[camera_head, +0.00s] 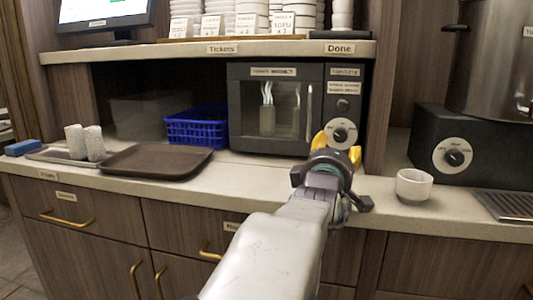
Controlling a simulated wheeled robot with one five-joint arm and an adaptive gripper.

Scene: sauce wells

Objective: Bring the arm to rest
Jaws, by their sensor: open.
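My gripper (337,148) is at the front of the counter, in front of the right part of the dark microwave (275,110). Its two yellow fingertips stand apart and point away from me. I see nothing between them. My grey arm reaches up from the bottom of the picture to it. A small white cup (413,186) stands upright on the counter to the right of the gripper, apart from it.
A brown tray (157,161), a blue basket (197,128) and two speckled cylinders on a metal tray (52,154) are to the left. A dark cooker with a knob (470,148) bears a large pot (497,62) at right. A shelf (150,50) hangs above.

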